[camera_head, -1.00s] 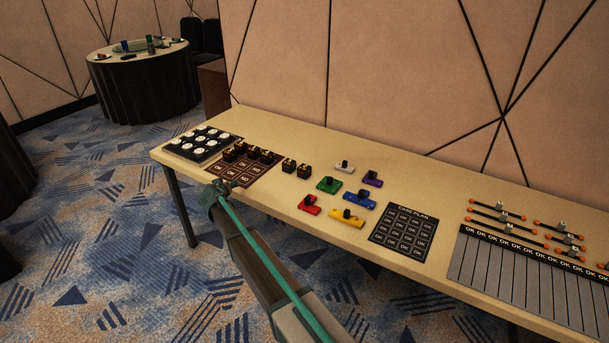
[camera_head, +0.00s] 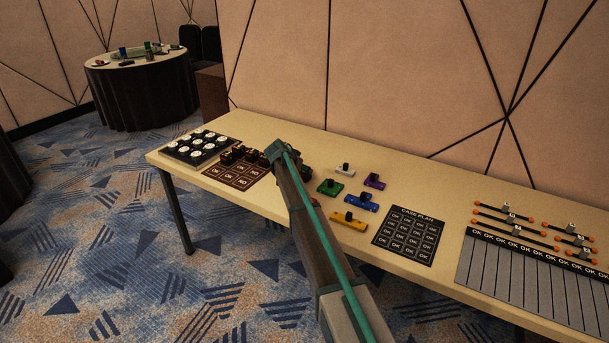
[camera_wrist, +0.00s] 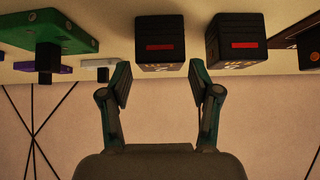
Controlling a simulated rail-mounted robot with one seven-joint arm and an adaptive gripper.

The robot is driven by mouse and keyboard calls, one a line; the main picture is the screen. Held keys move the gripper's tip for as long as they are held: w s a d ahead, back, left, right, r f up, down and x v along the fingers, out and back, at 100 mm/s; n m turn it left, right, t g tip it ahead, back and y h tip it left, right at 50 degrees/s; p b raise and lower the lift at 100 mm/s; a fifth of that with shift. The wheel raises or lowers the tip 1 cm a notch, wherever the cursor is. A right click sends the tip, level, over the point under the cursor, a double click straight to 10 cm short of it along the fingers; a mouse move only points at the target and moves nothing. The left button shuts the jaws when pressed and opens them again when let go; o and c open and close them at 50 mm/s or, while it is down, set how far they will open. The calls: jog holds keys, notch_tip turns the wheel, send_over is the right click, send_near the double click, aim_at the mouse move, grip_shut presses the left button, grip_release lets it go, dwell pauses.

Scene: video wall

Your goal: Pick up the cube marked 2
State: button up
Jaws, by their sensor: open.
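Two dark cubes are close in the wrist view, a left one (camera_wrist: 160,42) and a right one (camera_wrist: 237,42), each with a red bar. Gold marks on their faces are too small to read, so I cannot tell which is marked 2. My gripper (camera_wrist: 160,82) is open and empty. Its fingers line up with the left cube's sides, just short of it; the right fingertip sits near the gap between the cubes. In the head view my gripper (camera_head: 296,160) is over the table's middle left and mostly hides these two cubes.
More dark cubes (camera_head: 228,157) stand on the brown OK/NO mat (camera_head: 243,180). A board of white discs (camera_head: 202,147) is farther left. Green (camera_head: 325,187), yellow (camera_head: 348,222), blue (camera_head: 362,203), purple (camera_head: 375,181) and white (camera_head: 345,169) pieces stand to the right. The wall is behind.

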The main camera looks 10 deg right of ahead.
jog(key=shift+p+x, duration=0.7)
jog(key=shift+x, duration=2)
jog(key=c, duration=1)
jog(key=shift+o, duration=0.2)
jog(key=shift+r, duration=0.2)
